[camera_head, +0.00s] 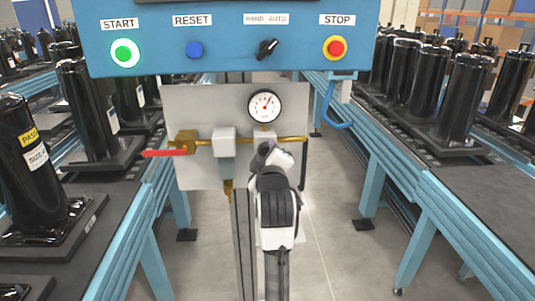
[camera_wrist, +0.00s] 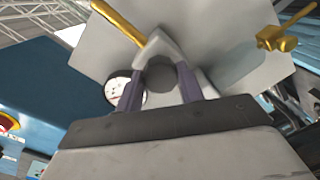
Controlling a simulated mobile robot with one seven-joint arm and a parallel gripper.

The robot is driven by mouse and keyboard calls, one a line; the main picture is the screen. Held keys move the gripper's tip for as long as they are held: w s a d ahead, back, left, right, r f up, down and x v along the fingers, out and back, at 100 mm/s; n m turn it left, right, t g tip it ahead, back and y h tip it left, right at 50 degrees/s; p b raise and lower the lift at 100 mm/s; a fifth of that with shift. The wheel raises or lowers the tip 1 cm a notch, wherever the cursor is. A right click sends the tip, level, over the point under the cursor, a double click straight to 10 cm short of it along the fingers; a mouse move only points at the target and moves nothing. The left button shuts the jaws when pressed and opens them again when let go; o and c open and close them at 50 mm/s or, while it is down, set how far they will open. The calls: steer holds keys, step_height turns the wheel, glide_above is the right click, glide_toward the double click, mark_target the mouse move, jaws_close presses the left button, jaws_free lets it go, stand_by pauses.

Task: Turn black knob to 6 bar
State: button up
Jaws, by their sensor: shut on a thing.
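The black knob (camera_wrist: 161,75) shows in the wrist view between the two fingers of my gripper (camera_wrist: 159,86), under a light grey regulator body. My gripper is shut on it. In the head view my gripper (camera_head: 266,150) is at the regulator below the gauge, and my wrist hides most of the knob. The round white pressure gauge (camera_head: 264,106) is on the grey panel above my gripper. Its needle points to the upper right, but its numbers are too small to read. In the wrist view the gauge (camera_wrist: 116,92) is partly hidden by a finger.
A brass pipe (camera_head: 204,142) with a red valve lever (camera_head: 165,153) runs across the grey panel (camera_head: 180,101). A blue control box (camera_head: 226,55) with buttons hangs above. Conveyors with black compressors (camera_head: 466,95) stand on both sides. Open floor lies between them.

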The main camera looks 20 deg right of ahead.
steer(key=shift+m, duration=0.8)
steer(key=shift+f, duration=0.1)
steer(key=o, duration=1)
steer(key=shift+s, duration=0.15)
steer(key=shift+b+v, duration=5)
steer(key=shift+v, duration=1.75)
